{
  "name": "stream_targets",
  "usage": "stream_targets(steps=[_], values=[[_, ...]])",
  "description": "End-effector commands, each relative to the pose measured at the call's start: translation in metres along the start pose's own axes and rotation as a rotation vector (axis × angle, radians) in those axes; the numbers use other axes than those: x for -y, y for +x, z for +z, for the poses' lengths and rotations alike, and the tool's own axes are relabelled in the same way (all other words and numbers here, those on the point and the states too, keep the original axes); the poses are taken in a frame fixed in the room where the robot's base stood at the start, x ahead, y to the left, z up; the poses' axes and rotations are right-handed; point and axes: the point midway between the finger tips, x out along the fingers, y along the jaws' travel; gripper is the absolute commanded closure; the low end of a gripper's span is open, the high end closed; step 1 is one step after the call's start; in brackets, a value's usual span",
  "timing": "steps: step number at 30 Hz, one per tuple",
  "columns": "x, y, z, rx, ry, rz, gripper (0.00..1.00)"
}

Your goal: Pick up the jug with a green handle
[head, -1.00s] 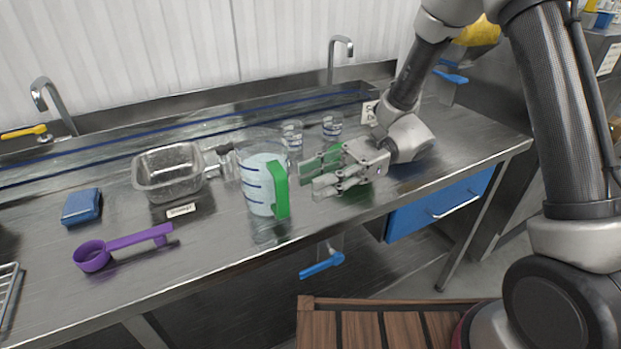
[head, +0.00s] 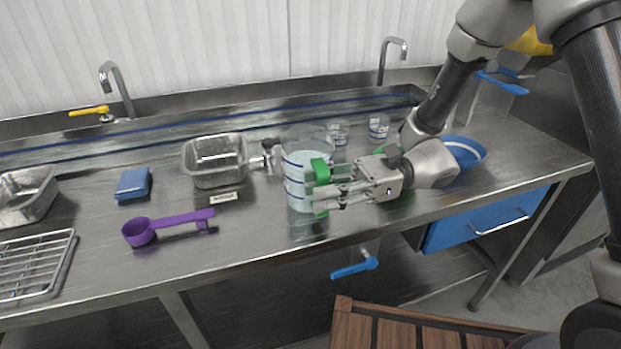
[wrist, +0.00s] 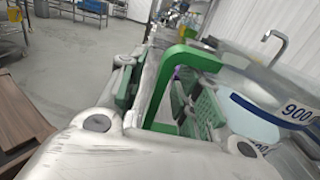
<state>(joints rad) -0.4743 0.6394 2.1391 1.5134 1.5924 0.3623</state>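The clear jug (head: 297,182) with blue markings and pale contents stands upright on the steel counter. Its green handle (head: 320,172) faces right, toward my gripper (head: 330,190). In the wrist view the green handle (wrist: 187,56) runs between the two green-padded fingers of my gripper (wrist: 165,98), and the jug body (wrist: 262,105) is at the right. The fingers are apart around the handle, with a gap showing beside the left pad. The fingers partly hide the lower handle in the head view.
A metal pan (head: 216,177) stands left of the jug, with a purple scoop (head: 180,222) in front. Small measuring cups (head: 379,128) stand behind my gripper. A blue bowl (head: 466,152) is behind my wrist. A wire rack (head: 35,263) lies at far left.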

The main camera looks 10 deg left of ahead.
Motion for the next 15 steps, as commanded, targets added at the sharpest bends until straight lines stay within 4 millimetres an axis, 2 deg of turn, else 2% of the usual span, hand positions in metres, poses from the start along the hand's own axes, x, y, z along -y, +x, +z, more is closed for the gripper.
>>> stream_targets(steps=[1, 5, 15], values=[[0.0, -0.0001, 0.0, 0.0, 0.0, 0.0, 0.75], [0.0, -0.0002, 0.0001, 0.0, 0.0, 0.0, 0.99], [0.0002, -0.0003, 0.0009, 0.002, -0.003, 0.0, 1.0]])
